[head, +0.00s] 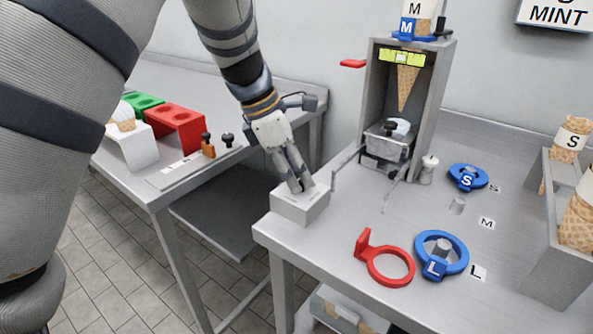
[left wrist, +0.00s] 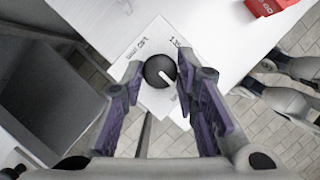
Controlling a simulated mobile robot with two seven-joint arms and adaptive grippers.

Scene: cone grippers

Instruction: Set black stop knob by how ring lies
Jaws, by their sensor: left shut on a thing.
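The black stop knob (left wrist: 160,71), round with a white pointer line, sits on a light box with printed labels in the left wrist view. Its pointer slants toward the lower right of that view. In the head view the box (head: 300,207) stands at the near left corner of the right table. My left gripper (head: 301,187) reaches down onto it, its fingers on either side of the knob, and hides the knob there. A red ring with an upright tab (head: 391,266) lies on the table. Blue rings marked L (head: 458,247) and S (head: 468,177) lie around or beside pegs. My right gripper is not in view.
A metal dispenser (head: 447,75) holds a cone, with a blue M ring on top. A cone rack (head: 555,275) stands at the right. The left table carries red (head: 178,127), green and white blocks and a plate with small knobs.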

